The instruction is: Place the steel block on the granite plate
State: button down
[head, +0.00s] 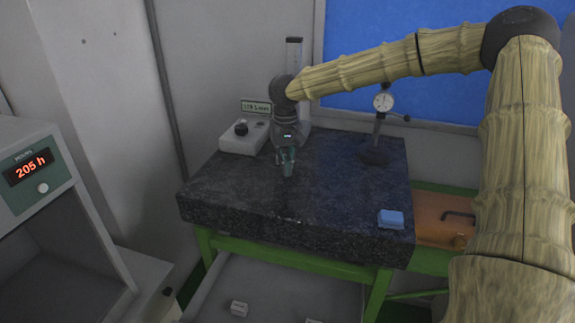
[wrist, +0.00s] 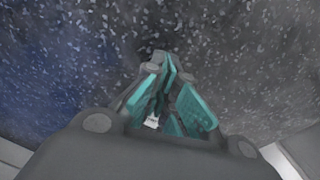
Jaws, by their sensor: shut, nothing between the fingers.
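The granite plate (head: 330,195) is a thick dark speckled slab on a green frame. It fills the background of the wrist view (wrist: 250,60). My gripper (head: 287,172), with teal finger pads, points down over the left half of the plate. In the wrist view my gripper (wrist: 177,98) is shut with nothing held. A small pale object or mark (wrist: 152,121) shows by the pads; I cannot tell what it is. I cannot make out a steel block for certain. Small pale blocks (head: 239,308) lie below the plate, at the bottom of the head view.
A dial gauge on a stand (head: 383,103) stands at the plate's back right. A blue block-like item (head: 390,218) lies near the front right corner. A white control box (head: 243,138) is at the back left. A cabinet with a display (head: 30,168) stands left. The plate's front middle is clear.

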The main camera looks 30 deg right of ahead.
jog(key=shift+w+d+r+p, duration=0.1)
jog(key=shift+d+r+p, duration=0.05)
jog(key=shift+r+p, duration=0.25)
jog(key=shift+w+d+f+p, duration=0.2)
jog(key=shift+w+d+p, duration=0.1)
jog(key=shift+w+p, duration=0.2)
jog(key=shift+w+f, duration=0.15)
jog(key=shift+w, duration=0.1)
jog(key=shift+s, duration=0.15)
